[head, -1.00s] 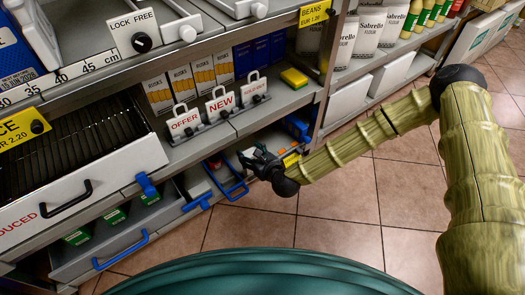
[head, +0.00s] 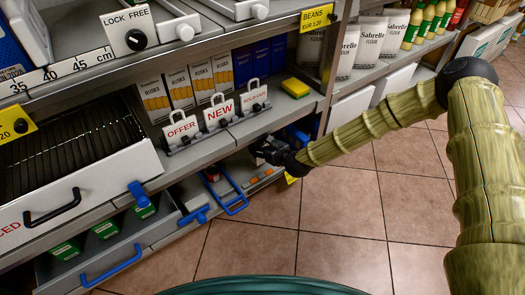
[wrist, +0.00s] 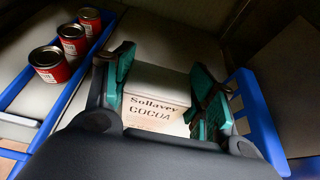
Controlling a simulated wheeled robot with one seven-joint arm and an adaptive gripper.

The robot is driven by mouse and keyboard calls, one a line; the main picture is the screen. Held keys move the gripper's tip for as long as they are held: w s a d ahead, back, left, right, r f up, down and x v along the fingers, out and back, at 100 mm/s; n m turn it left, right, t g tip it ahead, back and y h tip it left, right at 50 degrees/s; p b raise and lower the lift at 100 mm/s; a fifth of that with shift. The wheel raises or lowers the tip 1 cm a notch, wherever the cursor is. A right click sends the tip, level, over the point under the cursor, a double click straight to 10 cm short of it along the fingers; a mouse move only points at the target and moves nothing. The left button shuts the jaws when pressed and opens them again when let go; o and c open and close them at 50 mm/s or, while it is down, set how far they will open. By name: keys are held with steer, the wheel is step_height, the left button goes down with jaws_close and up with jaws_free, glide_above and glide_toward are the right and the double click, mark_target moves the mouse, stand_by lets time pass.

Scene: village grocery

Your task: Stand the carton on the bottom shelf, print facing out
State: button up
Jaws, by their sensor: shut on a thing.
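The carton (wrist: 157,102) is a pale box with dark print reading "Sollavey COCOA". In the wrist view it is between the green-padded fingers of my gripper (wrist: 162,75), which is shut on it. The printed face points back toward the wrist camera, and the carton looks upright. Its lower part is hidden by my gripper. In the head view my gripper (head: 268,153) reaches in at the bottom shelf (head: 232,172), under the sign rail; the carton cannot be made out there. Whether its base touches the shelf floor cannot be told.
Red cans (wrist: 72,39) stand in a row left of the carton, beside a blue divider (wrist: 60,98). Another blue divider (wrist: 257,115) is close on the right. The shelf floor behind the carton looks clear. The upper shelf edge (head: 285,112) is above my gripper.

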steer(key=shift+w+d+f, duration=0.1)
steer(key=shift+w+d, duration=0.15)
steer(key=shift+w, duration=0.45)
steer(key=shift+w+d+f+b, duration=0.1)
steer(key=shift+w+f+b, duration=0.1)
steer(key=shift+f+b, duration=1.35)
steer(key=shift+f, duration=0.35)
steer(key=o, duration=1.3)
steer(key=shift+r, duration=0.1)
steer(key=shift+r, duration=0.2)
steer(key=p+v, duration=0.5)
steer(key=v, duration=0.7)
steer(key=shift+f, duration=0.1)
